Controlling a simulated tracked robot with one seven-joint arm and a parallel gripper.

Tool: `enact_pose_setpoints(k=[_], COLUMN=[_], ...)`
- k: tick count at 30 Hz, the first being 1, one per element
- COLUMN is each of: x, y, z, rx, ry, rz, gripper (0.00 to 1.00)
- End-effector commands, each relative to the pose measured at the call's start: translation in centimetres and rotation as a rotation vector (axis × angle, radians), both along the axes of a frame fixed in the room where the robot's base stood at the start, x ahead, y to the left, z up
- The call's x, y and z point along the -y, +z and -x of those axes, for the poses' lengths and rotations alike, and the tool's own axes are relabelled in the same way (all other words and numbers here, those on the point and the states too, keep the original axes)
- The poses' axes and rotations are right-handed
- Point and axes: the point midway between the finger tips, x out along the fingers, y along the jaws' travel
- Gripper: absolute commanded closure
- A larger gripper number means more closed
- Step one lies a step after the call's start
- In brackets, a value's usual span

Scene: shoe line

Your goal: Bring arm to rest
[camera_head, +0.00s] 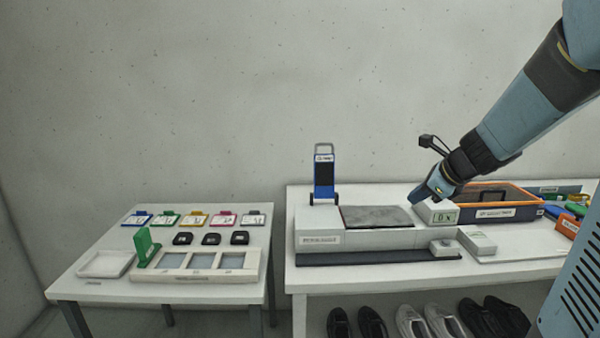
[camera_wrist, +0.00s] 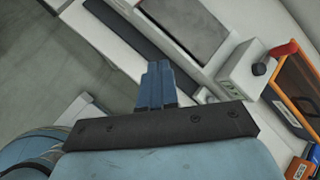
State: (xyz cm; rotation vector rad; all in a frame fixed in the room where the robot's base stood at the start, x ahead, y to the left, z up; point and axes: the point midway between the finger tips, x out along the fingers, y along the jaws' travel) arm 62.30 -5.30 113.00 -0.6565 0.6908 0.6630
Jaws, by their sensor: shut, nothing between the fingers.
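My gripper (camera_head: 422,196) is at the end of my blue arm, which reaches down from the upper right in the head view. It is over the right table (camera_head: 305,275), near a white box with a small display (camera_head: 437,212). In the wrist view, the blue fingers of my gripper (camera_wrist: 157,70) are together with nothing between them. I cannot tell exactly how high it is above the table.
A grey machine with a dark pad (camera_head: 376,217) and a blue hand truck (camera_head: 324,175) stand left of my gripper. An orange-rimmed crate (camera_head: 508,213) is to the right. Shoes (camera_head: 410,320) sit below. The left table (camera_head: 100,292) holds trays and coloured tags.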

Motion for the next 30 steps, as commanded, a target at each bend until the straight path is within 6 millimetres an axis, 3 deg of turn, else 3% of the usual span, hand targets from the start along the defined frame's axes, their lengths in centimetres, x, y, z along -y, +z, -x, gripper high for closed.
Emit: enact_pose_setpoints(k=[6, 12, 21, 25, 30], x=[-4.3, -6.3, -6.4, -5.8, -5.3], y=[2.5, 3.6, 4.4, 4.5, 4.5], z=[6.3, 12.1, 20.0, 22.0, 23.1], rx=[0.115, 0.203, 0.279, 0.281, 0.274], ry=[0.48, 0.904, 1.492, 1.662, 1.765], rz=[0.354, 0.679, 1.149, 1.286, 1.367], gripper=[1.0, 1.0, 1.0, 1.0, 1.0])
